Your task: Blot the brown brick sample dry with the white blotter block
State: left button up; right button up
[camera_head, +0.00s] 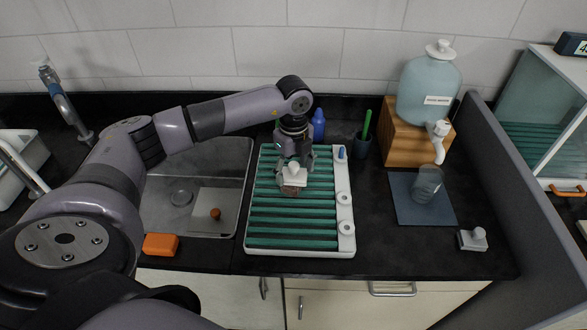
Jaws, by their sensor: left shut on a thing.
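The white blotter block (294,176) has a round knob on top. My left gripper (294,164) comes down from above and is shut on it. The brown brick sample (290,191) lies on the green slats of the white-framed rack (297,251), directly under the block. The block covers most of the brick and appears to touch it; only its front part shows. My right gripper is not in view.
A sink (172,215) with a small orange-brown knob is left of the rack, with an orange sponge (160,245) in front.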

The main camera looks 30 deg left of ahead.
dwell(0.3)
pick_arm(q)
jog(key=shift+r+p, duration=2.4)
jog(key=shift+r, duration=1.1)
